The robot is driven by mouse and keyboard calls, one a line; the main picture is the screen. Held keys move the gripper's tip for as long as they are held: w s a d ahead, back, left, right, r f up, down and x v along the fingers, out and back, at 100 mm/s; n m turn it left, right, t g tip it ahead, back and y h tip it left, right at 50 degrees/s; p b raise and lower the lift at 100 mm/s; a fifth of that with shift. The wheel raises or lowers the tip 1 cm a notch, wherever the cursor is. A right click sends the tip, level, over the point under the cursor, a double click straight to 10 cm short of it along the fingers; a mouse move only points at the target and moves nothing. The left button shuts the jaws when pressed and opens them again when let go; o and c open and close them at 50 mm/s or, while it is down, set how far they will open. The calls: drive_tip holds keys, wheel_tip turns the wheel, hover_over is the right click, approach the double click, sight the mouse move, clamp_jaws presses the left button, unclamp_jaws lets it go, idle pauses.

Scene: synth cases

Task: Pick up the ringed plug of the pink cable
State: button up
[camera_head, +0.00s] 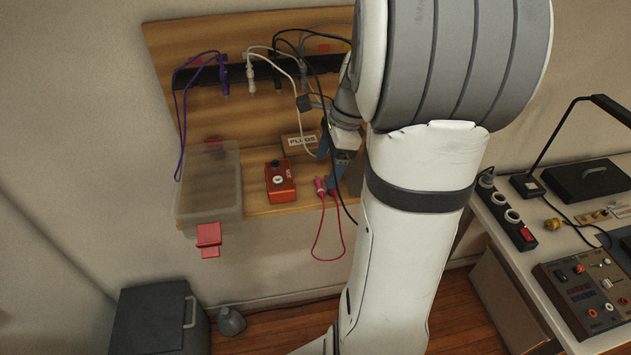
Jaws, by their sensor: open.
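The pink cable (314,246) hangs in a loop below the front edge of the wooden shelf. One pink plug (320,186) shows at its upper left end, on the shelf near the edge. The cable's other end rises just right of it, close to my gripper, and its plug is not clear. I cannot make out a ring on either end. My gripper (331,167) has blue fingers and is open, just above and beside the pink plug. It appears empty. My arm hides part of the gripper and the shelf's right side.
A board behind holds purple (181,120), white (294,80) and black cables on a dark rail. A cluttered bench (530,262) stands right.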

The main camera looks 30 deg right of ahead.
sight(319, 183)
drive_tip(key=x, duration=0.4)
drive_tip(key=shift+s+a, duration=0.1)
drive_tip(key=shift+a, duration=0.15)
drive_tip(key=shift+r, duration=0.1)
drive_tip(key=shift+c, duration=0.5)
drive_tip(key=c, duration=1)
drive_tip(key=shift+o, duration=0.2)
